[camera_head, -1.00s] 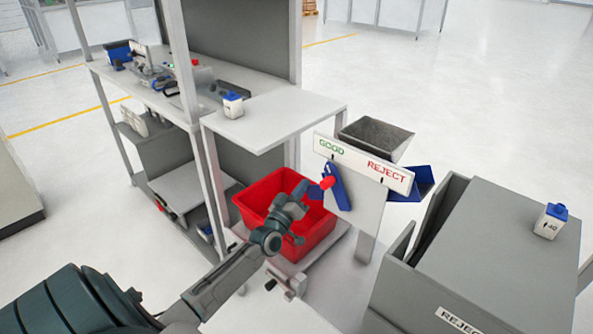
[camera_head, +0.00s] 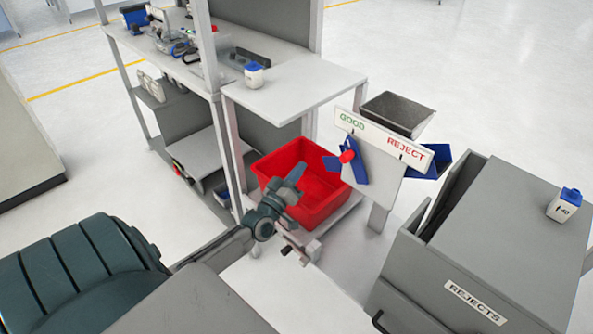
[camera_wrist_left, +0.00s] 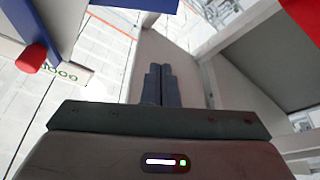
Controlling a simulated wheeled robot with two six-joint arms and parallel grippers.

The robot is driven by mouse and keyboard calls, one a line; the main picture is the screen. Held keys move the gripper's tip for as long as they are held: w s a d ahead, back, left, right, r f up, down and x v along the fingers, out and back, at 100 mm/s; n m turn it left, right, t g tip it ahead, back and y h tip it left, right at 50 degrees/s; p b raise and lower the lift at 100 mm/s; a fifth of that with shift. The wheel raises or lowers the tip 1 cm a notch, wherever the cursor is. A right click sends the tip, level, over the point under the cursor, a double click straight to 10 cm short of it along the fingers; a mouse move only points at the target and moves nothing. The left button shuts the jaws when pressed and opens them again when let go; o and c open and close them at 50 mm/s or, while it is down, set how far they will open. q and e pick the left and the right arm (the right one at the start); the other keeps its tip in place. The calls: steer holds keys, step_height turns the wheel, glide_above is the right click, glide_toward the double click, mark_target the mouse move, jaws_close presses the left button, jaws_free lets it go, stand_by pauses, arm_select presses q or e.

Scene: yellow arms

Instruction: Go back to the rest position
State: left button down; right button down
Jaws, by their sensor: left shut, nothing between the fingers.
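My left gripper (camera_head: 290,182) is in the head view, in front of and over the near part of the red bin (camera_head: 325,202). Its fingers are shut with nothing between them. In the left wrist view the two dark fingers (camera_wrist_left: 160,86) lie side by side. My left arm comes in from the lower left. My right gripper is not in view.
The GOOD/REJECT sign (camera_head: 385,139) and blue chute (camera_head: 352,168) stand right of the bin. A grey rejects cabinet (camera_head: 505,215) is at the right, with a blue-capped white bottle (camera_head: 564,206) on top. A workbench (camera_head: 290,90) stands behind, with another bottle (camera_head: 254,76).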

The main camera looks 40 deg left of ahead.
arm_select(q)
steer(key=shift+s, duration=0.3)
steer(key=shift+f, duration=0.1)
